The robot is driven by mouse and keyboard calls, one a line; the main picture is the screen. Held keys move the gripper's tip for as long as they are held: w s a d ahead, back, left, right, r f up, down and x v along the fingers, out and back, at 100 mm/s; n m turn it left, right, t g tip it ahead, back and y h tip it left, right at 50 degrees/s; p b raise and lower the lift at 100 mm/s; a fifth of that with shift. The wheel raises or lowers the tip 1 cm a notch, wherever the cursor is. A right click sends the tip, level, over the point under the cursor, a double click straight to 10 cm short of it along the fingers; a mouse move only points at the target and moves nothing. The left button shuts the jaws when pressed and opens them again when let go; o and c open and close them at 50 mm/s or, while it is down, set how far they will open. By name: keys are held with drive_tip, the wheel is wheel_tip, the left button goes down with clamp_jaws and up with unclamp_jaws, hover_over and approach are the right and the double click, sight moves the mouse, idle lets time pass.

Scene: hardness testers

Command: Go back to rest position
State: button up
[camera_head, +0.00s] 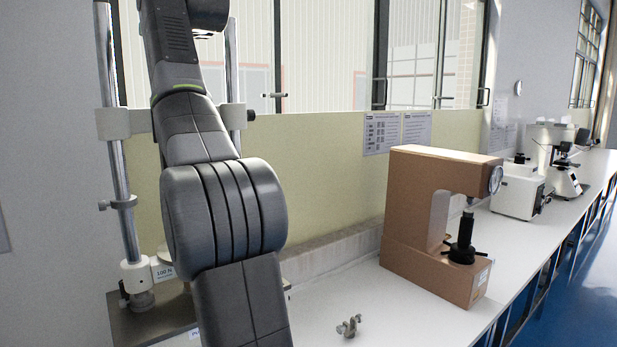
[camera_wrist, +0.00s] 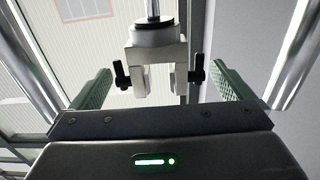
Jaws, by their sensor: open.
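My gripper (camera_wrist: 163,92) shows in the wrist view with its two green ridged fingers spread wide apart and nothing held between them. Beyond and between the fingers, a light metal clamp fixture (camera_wrist: 157,55) with black side screws hangs from a rod. I cannot tell how far it is from the fingers. In the head view my dark grey arm rises up the left side, and my gripper is outside that picture.
A testing machine with chrome columns (camera_head: 119,170) stands behind my arm. A brown hardness tester (camera_head: 425,225) stands on the white bench (camera_head: 390,315). A small metal fitting (camera_head: 349,326) lies near the front. A white instrument (camera_head: 517,190) and microscope (camera_head: 565,178) stand farther right.

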idle(0.5)
drive_tip(key=b+v, duration=0.5)
drive_tip(key=v, duration=0.9)
drive_tip(key=p+x, duration=0.5)
drive_tip(key=x, duration=0.9)
drive_tip(key=shift+w+a+p, duration=0.15)
drive_tip(key=shift+w+p, duration=0.05)
drive_tip(key=shift+p, duration=0.2)
drive_tip(key=shift+f+b, duration=0.2)
drive_tip(key=shift+b, duration=0.35)
drive_tip(key=shift+s+r+p, duration=0.1)
drive_tip(key=shift+r+p, duration=0.25)
drive_tip(key=shift+r, duration=0.3)
drive_tip(key=b+v, duration=0.2)
drive_tip(key=v, duration=0.4)
drive_tip(key=shift+s+d, duration=0.2)
drive_tip(key=shift+d, duration=0.05)
drive_tip(key=shift+b, duration=0.3)
